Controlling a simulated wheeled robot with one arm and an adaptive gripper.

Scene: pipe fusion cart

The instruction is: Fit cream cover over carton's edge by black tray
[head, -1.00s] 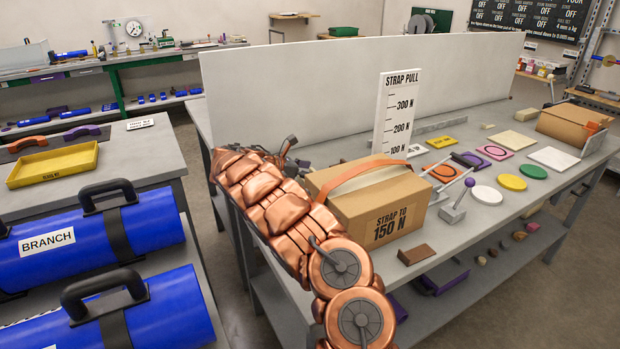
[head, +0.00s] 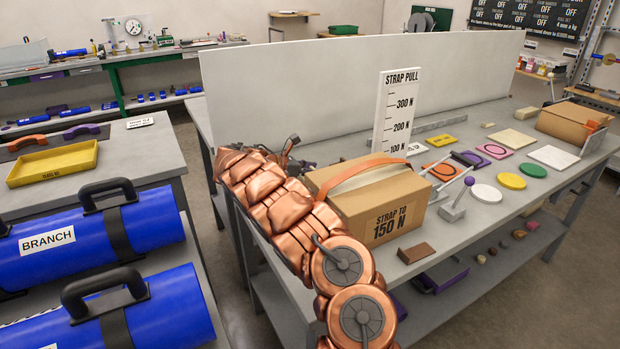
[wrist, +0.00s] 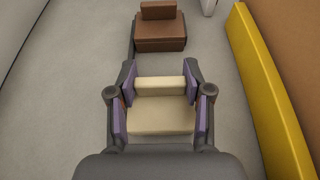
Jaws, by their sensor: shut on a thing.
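The cream cover (wrist: 160,115) is an angled piece with two faces, seen in the wrist view. My gripper (wrist: 160,103) is shut on it, its purple pads at the cover's two ends. The carton (head: 384,218), marked "STRAP TO 150 N", stands on the bench with an orange strap (head: 345,175) over its top. A brown surface, apparently a carton (wrist: 290,35), shows at the right of the wrist view, beside and apart from the cover. My copper arm hides most of my gripper and the cover in the head view. I cannot make out the black tray for certain.
A yellow strip (wrist: 262,90) stands right of my gripper. A brown angled piece (wrist: 160,30) lies ahead of it. The strap pull scale (head: 396,115) stands behind the carton.

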